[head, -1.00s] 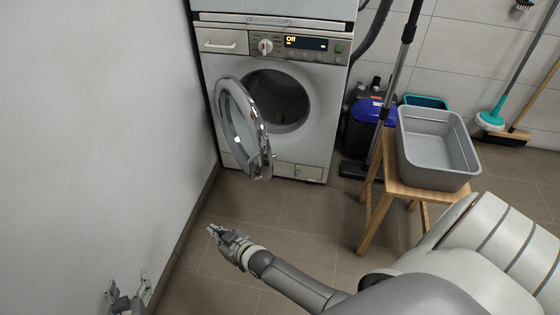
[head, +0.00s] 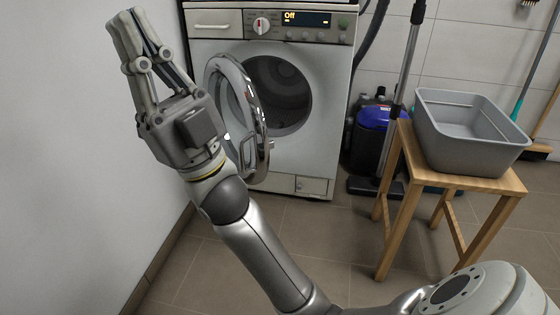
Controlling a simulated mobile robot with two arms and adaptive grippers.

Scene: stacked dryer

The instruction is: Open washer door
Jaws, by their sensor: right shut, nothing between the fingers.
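The white washer (head: 318,72) stands against the back wall, its display lit with "Off". Its round door (head: 258,112) is swung open toward the left on its hinge side, and the dark drum opening (head: 283,92) shows. My right gripper (head: 127,14) is raised at the upper left, fingers together and pointing up, in front of the left wall. It is shut and empty. The gripper's body and wrist overlap the left edge of the door in the picture; I cannot tell whether they touch it. My left gripper is not in view.
A grey basin (head: 465,150) sits on a wooden stool (head: 480,184) at the right. A blue-lidded bin (head: 378,118) and a vacuum pole (head: 409,60) stand between washer and stool. The left wall (head: 80,170) is close. Floor is clear before the washer.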

